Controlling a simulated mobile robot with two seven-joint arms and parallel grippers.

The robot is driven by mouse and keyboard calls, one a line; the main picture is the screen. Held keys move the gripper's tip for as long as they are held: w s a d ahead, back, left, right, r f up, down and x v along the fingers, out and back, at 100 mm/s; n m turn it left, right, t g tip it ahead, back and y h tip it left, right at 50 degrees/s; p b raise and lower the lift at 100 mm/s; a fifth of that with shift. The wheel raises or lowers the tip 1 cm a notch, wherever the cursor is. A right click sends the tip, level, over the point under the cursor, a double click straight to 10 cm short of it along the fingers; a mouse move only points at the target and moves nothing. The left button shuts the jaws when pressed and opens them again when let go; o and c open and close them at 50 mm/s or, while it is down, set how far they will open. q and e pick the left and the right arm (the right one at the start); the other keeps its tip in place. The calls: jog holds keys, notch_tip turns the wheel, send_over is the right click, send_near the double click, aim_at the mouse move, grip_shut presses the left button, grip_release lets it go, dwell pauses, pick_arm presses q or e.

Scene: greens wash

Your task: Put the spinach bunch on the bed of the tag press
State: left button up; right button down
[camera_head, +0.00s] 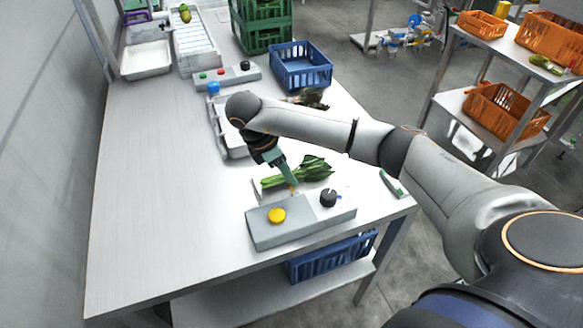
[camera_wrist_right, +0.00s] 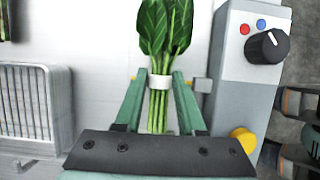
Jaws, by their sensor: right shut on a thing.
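The spinach bunch (camera_head: 312,169) has dark green leaves and pale stems tied with a white band; it also shows in the right wrist view (camera_wrist_right: 160,100). My right gripper (camera_head: 291,184) is shut on it, with its green fingers on either side of the stems at the band (camera_wrist_right: 160,80). A grey box with a yellow button and a black knob (camera_head: 300,226), apparently the tag press, stands just in front of the bunch near the table's front edge. Whether the bunch touches the surface below is unclear.
A wire tray (camera_head: 217,132) lies behind my right wrist, with a dark leafy bunch (camera_head: 312,98) near it. Farther back are another control box (camera_head: 228,76) and a blue crate (camera_head: 300,68). A green-handled tool (camera_head: 391,183) lies at the right edge. The table's left side is clear.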

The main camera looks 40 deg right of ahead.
jog(key=shift+a, duration=0.1)
jog(key=shift+f, duration=0.2)
jog(key=c, duration=0.5)
grip_release()
jog(key=shift+r, duration=0.1)
jog(key=shift+r, duration=0.25)
jog(key=p+v, duration=0.2)
jog(key=v, duration=0.8)
jog(key=shift+a+r+p, duration=0.1)
jog(key=shift+p, duration=0.25)
jog(key=shift+v, duration=0.8)
